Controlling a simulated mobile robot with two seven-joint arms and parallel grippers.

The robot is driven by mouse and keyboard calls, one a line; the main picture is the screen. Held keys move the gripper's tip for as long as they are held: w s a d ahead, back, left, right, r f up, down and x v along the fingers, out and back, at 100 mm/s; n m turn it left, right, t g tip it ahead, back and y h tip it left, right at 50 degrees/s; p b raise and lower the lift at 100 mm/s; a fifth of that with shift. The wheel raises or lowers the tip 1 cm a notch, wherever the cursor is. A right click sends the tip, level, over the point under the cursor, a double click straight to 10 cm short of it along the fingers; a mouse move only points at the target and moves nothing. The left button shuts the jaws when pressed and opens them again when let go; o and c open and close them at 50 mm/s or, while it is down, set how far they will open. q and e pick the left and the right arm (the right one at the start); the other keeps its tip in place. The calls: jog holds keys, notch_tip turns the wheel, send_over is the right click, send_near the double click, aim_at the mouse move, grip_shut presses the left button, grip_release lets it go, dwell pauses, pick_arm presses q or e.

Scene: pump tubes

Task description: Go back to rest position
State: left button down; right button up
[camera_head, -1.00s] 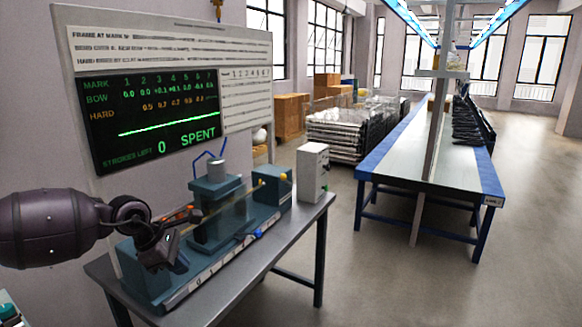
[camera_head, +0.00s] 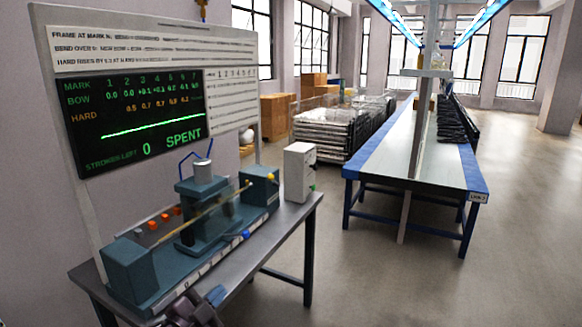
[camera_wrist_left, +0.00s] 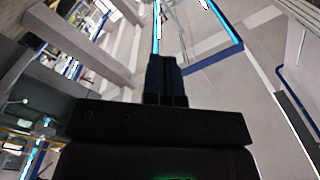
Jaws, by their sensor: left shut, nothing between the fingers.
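My left gripper (camera_head: 198,308) shows at the bottom edge of the head view, in front of the near edge of the grey bench (camera_head: 290,222). In the left wrist view its two dark fingers (camera_wrist_left: 167,62) are together and empty. The teal press machine (camera_head: 203,190) stands on the bench behind the gripper. A thin yellowish tube (camera_head: 212,207) lies lengthwise across the machine. My right gripper is in neither view.
A board with a dark display (camera_head: 137,115) reading "SPENT" and 0 strokes left stands behind the bench. A white box (camera_head: 299,172) sits at the bench's right end. A long blue-edged table (camera_head: 425,170) stands at right, with open floor between.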

pick_arm(q)
jog(key=s+a+f+n+g+y, duration=0.1)
jog(key=s+a+f+n+y, duration=0.1)
jog(key=s+a+f+n, duration=0.2)
jog(key=s+a+f+n+g+y, duration=0.2)
jog(key=s+a+f+n+y, duration=0.1)
jog(key=s+f, duration=0.8)
jog(key=s+a+f+n+g+y, duration=0.1)
jog(key=s+a+f+n+y, duration=0.2)
jog(key=s+a+f+n, duration=0.2)
jog(key=s+f+n, duration=0.1)
jog(key=s+f, duration=0.2)
jog(key=s, duration=0.3)
jog(key=shift+n+g, duration=0.3)
jog(key=shift+g, duration=0.1)
